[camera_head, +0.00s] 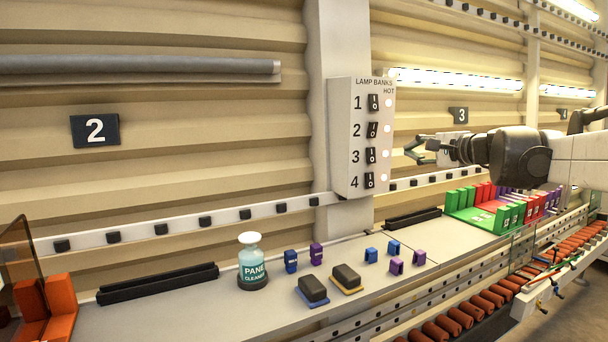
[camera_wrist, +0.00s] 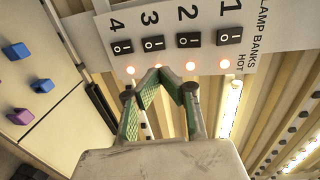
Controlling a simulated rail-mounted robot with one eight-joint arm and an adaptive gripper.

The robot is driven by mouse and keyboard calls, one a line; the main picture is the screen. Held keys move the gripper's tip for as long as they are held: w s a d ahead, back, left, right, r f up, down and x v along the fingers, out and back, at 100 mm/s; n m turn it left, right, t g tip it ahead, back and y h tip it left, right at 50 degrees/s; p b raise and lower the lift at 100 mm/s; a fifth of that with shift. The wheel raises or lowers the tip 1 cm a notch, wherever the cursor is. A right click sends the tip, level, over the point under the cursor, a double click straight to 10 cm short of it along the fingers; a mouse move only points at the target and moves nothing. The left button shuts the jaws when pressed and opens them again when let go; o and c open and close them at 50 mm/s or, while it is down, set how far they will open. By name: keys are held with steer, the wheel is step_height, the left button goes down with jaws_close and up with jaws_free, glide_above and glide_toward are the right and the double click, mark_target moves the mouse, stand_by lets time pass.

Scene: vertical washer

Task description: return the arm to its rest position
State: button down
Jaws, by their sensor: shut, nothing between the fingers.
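My gripper (camera_head: 414,149) is at the right of the lamp-bank panel (camera_head: 350,180) in the head view, held in the air above the shelf with a small gap to the panel. In the wrist view its green-padded fingers (camera_wrist: 166,72) meet at the tips, shut and empty. My arm reaches in from the right edge of the head view. The panel, also in the wrist view (camera_wrist: 80,35), has switches numbered 1 to 4. A light glows beside each switch, under the word HOT.
Below stand a pane cleaner bottle (camera_head: 253,262), dark-topped blocks (camera_head: 346,278), small blue and purple clips (camera_head: 291,261), and green and red racks (camera_head: 484,219). An orange holder (camera_head: 60,310) is at far left. Rollers (camera_head: 480,310) run along the front right. The wall is ribbed.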

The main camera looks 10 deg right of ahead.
steer(key=s+a+f+n+g+b, duration=0.1)
steer(key=s+a+f+n+g, duration=0.25)
steer(key=s+a+f, duration=0.4)
steer(key=s+a+f+n+g+b, duration=0.2)
steer(key=s+a+f+n, duration=0.25)
steer(key=a+f, duration=0.6)
steer(key=s+a+f+n+g+h+b, duration=0.1)
steer(key=s+a+f+n+h, duration=0.1)
steer(key=s+f, duration=0.6)
steer(key=s+a+f+n+g+h+b, duration=0.1)
steer(key=s+a+f+n+g, duration=0.1)
steer(key=s+a+f+n, duration=0.3)
steer(key=s+f, duration=0.4)
steer(key=s, duration=0.3)
steer(key=shift+a+h+b, duration=0.3)
steer(key=shift+a+h, duration=0.1)
